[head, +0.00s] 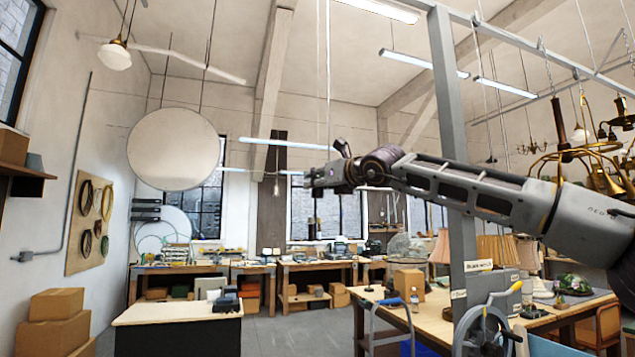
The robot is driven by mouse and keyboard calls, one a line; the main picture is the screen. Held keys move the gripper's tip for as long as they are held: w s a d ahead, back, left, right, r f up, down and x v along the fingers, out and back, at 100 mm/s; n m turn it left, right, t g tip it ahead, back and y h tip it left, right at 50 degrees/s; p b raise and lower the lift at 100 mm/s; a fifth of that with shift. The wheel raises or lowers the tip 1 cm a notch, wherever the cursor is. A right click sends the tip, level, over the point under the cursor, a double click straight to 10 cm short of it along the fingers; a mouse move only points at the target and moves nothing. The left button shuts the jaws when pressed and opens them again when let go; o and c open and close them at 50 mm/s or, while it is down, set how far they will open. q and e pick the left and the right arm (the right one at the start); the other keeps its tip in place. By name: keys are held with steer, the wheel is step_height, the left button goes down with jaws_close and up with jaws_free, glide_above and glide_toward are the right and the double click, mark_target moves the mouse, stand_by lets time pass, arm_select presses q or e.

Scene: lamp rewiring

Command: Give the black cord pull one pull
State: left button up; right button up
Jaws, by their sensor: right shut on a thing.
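My right arm reaches in from the right, and my right gripper (312,180) is raised in mid-air left of the grey post. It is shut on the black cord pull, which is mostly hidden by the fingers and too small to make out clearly. A thin pale cord (328,75) hangs from the ceiling straight down to the gripper. My left gripper is not in view.
A grey post (447,140) stands behind my right arm. A large white disc (174,149) hangs at the left, and a small lamp (277,186) hangs beyond the gripper. A light-topped bench (180,311) and a wooden workbench (435,318) stand below, with open floor between.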

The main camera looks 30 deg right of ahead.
steer(key=o, duration=1)
steer(key=shift+o, duration=0.2)
steer(key=shift+s+r, duration=0.1)
steer(key=shift+s, duration=0.05)
steer(key=s, duration=1.1)
steer(key=shift+s+d, duration=0.35)
steer(key=shift+d, duration=0.1)
stand_by(0.6)
